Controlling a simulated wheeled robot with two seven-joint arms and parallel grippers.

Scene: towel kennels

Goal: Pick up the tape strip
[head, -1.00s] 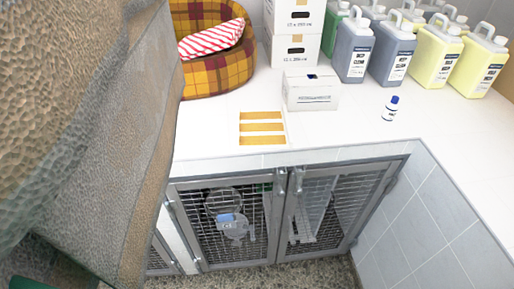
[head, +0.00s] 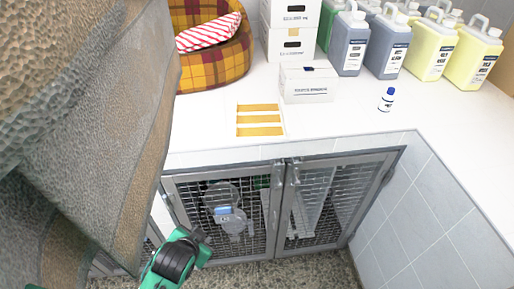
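Three yellow-orange tape strips (head: 258,119) lie side by side on a pale backing sheet (head: 282,113) on the white counter, near its front edge. One green and black arm of mine reaches in at the lower left, in front of the mesh doors and below the counter. Its dark end (head: 192,243) is small and partly turned away, so I cannot see the fingers clearly. It is well apart from the strips. No other gripper shows. Large draped towels (head: 90,110) fill the left side close to me and hide what is behind them.
A white box (head: 308,82) stands just behind the strips, with stacked boxes (head: 291,30) behind it. A small blue-capped bottle (head: 387,100) and several jugs (head: 438,45) stand to the right. A plaid pet bed (head: 212,55) is at the back left. The counter's front right is clear.

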